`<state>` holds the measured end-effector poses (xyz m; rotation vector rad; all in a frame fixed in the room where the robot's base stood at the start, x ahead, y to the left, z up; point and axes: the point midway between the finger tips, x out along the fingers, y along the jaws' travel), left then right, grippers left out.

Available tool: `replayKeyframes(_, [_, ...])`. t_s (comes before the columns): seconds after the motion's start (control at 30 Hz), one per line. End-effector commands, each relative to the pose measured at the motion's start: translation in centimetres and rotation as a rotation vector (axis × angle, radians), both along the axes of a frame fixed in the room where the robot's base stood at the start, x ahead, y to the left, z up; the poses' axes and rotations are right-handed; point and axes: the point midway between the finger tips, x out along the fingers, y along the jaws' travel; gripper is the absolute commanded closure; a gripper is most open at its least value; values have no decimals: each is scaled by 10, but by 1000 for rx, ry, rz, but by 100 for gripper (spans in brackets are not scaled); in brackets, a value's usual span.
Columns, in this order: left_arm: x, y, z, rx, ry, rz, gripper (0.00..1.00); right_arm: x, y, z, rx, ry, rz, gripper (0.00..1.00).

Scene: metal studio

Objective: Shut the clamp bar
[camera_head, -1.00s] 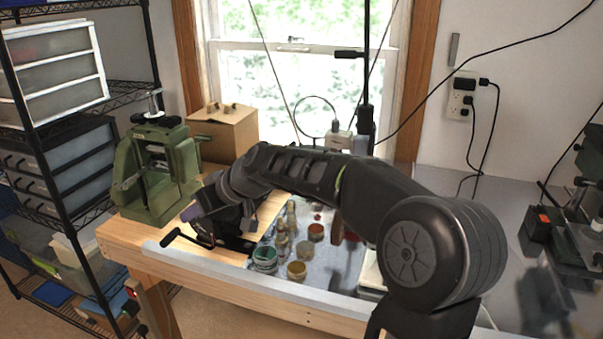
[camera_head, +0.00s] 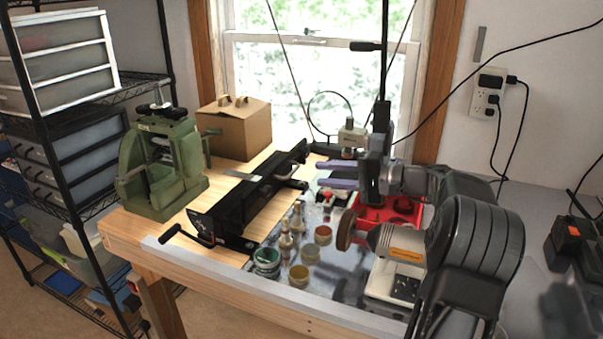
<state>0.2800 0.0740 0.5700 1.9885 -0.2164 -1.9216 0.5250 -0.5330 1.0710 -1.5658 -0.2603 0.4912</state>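A long black bending machine (camera_head: 250,205) lies on the wooden bench, running from the front left to the back right. Its long black upper bar looks like the clamp bar (camera_head: 262,182); I cannot tell how far it is open. A black crank handle (camera_head: 186,235) sticks out at its front left end. My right gripper (camera_head: 317,173) points left beside the machine's far right end. I cannot tell whether a finger touches the machine. My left gripper is not in view.
A green rolling mill (camera_head: 160,175) and a cardboard box (camera_head: 235,130) stand left and behind. Several jars, including a green one (camera_head: 267,262), stand right of the machine. A red tray (camera_head: 402,212) and a polisher with a brown wheel (camera_head: 347,230) are under and near my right arm.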

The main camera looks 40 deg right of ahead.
Motion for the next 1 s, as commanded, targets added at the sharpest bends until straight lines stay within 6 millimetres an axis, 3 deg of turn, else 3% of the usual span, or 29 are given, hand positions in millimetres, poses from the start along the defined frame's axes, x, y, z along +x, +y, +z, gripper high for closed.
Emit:
replayKeyframes(0.23, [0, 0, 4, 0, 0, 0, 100, 11, 7, -1, 0, 0, 3, 70])
replayKeyframes(0.63, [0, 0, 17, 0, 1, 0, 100, 61, 33, -9, -2, 1, 3, 70])
replayKeyframes(1.0, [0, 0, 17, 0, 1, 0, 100, 69, 36, -12, -3, 1, 0, 70])
